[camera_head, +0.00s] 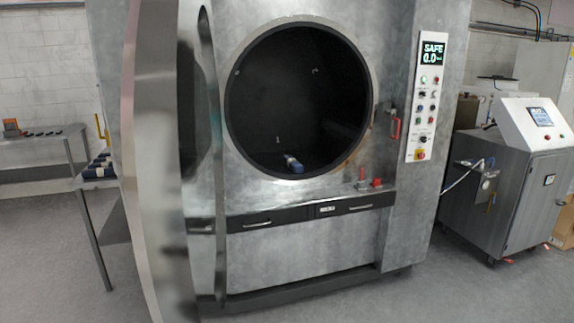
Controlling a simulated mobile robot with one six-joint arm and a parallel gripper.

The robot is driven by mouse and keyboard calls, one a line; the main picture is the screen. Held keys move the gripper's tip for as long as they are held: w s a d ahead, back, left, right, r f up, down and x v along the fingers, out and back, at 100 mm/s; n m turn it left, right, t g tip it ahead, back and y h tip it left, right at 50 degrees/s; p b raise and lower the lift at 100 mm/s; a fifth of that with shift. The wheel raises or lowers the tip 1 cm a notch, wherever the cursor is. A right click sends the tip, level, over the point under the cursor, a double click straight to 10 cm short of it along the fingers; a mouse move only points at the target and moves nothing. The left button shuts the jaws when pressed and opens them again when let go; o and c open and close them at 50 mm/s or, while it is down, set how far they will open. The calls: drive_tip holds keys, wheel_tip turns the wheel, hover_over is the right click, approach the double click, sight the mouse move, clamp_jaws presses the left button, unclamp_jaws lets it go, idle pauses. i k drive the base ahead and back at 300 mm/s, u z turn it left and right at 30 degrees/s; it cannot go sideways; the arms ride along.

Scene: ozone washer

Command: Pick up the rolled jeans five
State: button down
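One blue roll (293,165) with a pale end, which looks like rolled jeans, lies at the bottom front of the dark washer drum (300,90). Several similar blue rolls (98,170) sit on a grey table (66,184) at the left, partly hidden behind the open washer door. I cannot tell which of them is rolled jeans five. My gripper is not in view.
The open metal door (158,160) stands in front of the table's right side. A control panel (426,95) reads "SAFE 0.0". A wheeled grey machine (505,190) stands at the right. Grey floor (50,260) is clear at the front left.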

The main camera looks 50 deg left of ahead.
sight(292, 163)
drive_tip(key=u, duration=0.1)
drive_tip(key=i, duration=0.9)
drive_tip(key=u, duration=0.55)
drive_tip(key=i, duration=0.75)
drive_tip(key=u, duration=1)
drive_tip(key=i, duration=0.9)
drive_tip(key=z, duration=0.65)
drive_tip(key=k, duration=0.15)
drive_tip(key=u, duration=3.05)
